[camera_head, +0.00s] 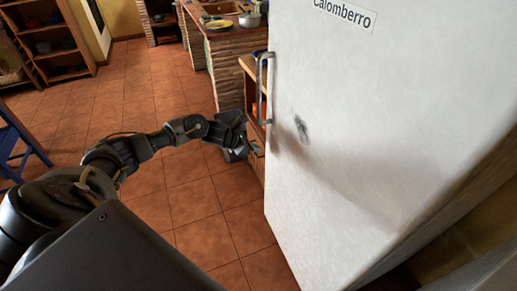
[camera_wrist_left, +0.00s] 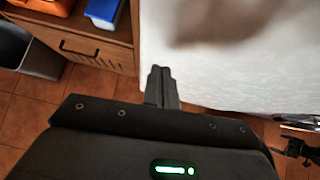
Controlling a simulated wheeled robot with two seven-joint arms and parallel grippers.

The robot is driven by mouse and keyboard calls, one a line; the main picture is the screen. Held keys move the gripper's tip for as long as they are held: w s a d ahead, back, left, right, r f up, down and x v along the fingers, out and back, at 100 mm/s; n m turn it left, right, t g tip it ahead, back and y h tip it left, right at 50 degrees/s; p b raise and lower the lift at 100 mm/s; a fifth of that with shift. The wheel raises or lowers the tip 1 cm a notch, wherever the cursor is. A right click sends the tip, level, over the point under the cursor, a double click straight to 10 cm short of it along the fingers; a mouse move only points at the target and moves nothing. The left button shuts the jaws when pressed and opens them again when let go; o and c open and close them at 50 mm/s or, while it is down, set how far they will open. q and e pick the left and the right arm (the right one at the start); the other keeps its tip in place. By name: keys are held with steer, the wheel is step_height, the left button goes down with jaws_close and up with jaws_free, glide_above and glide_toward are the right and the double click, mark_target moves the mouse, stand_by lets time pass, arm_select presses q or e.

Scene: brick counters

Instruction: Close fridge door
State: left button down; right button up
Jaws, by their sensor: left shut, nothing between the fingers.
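The white fridge door (camera_head: 350,130) fills the right half of the head view, with a "Calomberro" label near its top and a metal handle (camera_head: 264,88) along its left edge. Its broad white face also shows in the left wrist view (camera_wrist_left: 240,65). My left gripper (camera_head: 252,147) is near the door's left edge, below the handle. In the left wrist view its fingers (camera_wrist_left: 161,72) are shut together, empty, with their tips in front of the lower left part of the white surface. I cannot tell whether they touch it. My right gripper is out of view.
A brick counter (camera_head: 228,70) with a wooden top stands behind the door's left side. A wooden drawer unit (camera_wrist_left: 85,42) is beside the door. A shelf (camera_head: 45,45) and a blue stool (camera_head: 15,140) are at the left. The tiled floor (camera_head: 130,85) between is clear.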

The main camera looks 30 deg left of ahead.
arm_select(q)
steer(key=p+v, duration=0.3)
steer(key=v, duration=0.7)
steer(key=shift+a, duration=0.45)
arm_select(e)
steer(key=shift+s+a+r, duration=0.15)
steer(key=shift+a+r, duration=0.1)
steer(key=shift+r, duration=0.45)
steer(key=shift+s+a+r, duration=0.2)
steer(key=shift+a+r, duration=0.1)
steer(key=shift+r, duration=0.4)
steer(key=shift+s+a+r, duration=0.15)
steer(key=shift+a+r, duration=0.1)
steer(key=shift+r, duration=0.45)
